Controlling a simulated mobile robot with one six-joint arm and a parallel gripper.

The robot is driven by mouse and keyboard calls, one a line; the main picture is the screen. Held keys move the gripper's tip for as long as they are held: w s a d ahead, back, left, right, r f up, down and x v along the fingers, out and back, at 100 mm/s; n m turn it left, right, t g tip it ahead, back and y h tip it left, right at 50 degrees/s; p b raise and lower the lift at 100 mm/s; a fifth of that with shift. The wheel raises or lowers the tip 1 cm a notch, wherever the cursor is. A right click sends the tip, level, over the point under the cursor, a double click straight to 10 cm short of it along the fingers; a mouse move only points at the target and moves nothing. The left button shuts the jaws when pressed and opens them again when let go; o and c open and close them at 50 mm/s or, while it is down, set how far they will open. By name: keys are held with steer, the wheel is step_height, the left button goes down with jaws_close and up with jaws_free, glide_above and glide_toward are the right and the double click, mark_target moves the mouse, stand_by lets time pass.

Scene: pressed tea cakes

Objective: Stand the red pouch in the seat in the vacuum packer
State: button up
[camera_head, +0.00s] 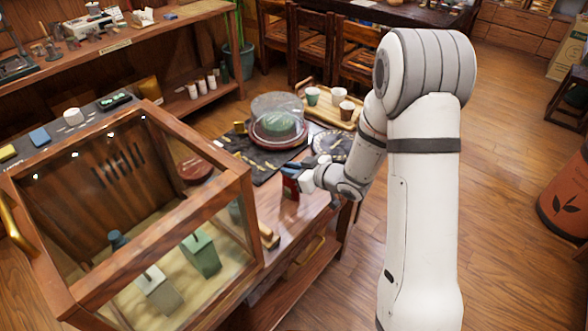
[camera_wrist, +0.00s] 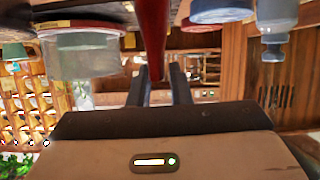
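The red pouch (camera_head: 290,188) hangs upright at my gripper (camera_head: 294,172), above the front edge of the wooden counter. In the wrist view the red pouch (camera_wrist: 152,38) shows narrow and edge-on between the two dark fingers of my gripper (camera_wrist: 157,72), which is shut on it. A wood-framed glass case (camera_head: 205,210) with a brass handle stands to the left and looks like the vacuum packer. Inside it a green pouch-like item (camera_head: 201,254) and a pale one (camera_head: 158,291) stand on a sandy floor. I cannot make out an empty seat in it.
A glass dome (camera_head: 278,112) on a red base stands behind my gripper on a dark mat (camera_head: 262,170). A wooden tray (camera_head: 325,108) with cups lies farther back. The case's raised frame stands between my gripper and its inside.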

steer(key=shift+o, duration=1.2)
steer(key=shift+d, duration=0.1)
